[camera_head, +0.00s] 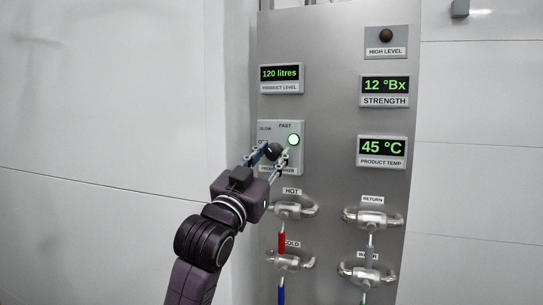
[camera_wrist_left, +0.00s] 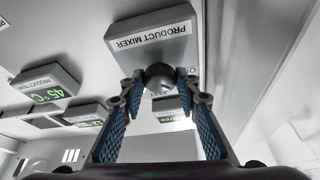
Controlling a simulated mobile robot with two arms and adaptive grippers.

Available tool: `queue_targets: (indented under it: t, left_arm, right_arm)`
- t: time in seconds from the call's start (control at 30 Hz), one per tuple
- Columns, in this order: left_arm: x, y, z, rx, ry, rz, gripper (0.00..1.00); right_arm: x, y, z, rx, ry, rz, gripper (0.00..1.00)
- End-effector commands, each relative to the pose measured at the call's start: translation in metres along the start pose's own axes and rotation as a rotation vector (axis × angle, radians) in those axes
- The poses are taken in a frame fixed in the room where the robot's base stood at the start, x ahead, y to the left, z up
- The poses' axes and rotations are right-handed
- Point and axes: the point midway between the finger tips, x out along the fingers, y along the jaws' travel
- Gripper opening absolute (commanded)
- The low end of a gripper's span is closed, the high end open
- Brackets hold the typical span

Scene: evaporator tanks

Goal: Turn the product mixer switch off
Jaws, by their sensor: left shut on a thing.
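The product mixer switch is a dark round knob (camera_head: 273,151) on a grey plate (camera_head: 298,165) on the steel panel. The plate carries the labels SLOW and FAST and a lit green lamp (camera_head: 293,140); a third label at its left is partly covered. My left gripper (camera_head: 267,158) is shut on the knob, one finger on each side. In the left wrist view the knob (camera_wrist_left: 160,75) sits between the blue-padded fingertips (camera_wrist_left: 160,90), below the upside-down PRODUCT MIXER label (camera_wrist_left: 149,36). I cannot tell which way the knob points. My right gripper is not in view.
Hot and cold valves (camera_head: 291,208) with red and blue handles sit just below the switch. Return valves (camera_head: 371,218) are at the lower right. Displays for product level (camera_head: 281,78), strength (camera_head: 385,90) and temperature (camera_head: 382,152) surround it. The wall left is bare.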

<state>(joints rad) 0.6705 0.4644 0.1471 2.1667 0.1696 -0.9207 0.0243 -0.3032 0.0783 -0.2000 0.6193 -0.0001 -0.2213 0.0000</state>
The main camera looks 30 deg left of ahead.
Motion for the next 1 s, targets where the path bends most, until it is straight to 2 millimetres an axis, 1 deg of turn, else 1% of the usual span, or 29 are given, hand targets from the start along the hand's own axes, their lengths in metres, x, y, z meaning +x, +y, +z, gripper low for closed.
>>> queue_targets:
  t: [0.17, 0.37, 1.0]
  left_arm:
    - [0.0, 0.001, 0.0, -0.019, 0.0, -0.006, 0.05]
    - [0.0, 0.002, 0.0, -0.099, -0.001, -0.037, 0.05]
    - [0.001, 0.004, -0.001, -0.57, -0.003, -0.232, 0.05]
  right_arm:
    - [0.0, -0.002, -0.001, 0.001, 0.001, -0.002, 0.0]
    - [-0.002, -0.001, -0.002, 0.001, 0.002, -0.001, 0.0]
    - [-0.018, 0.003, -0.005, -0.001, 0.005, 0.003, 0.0]
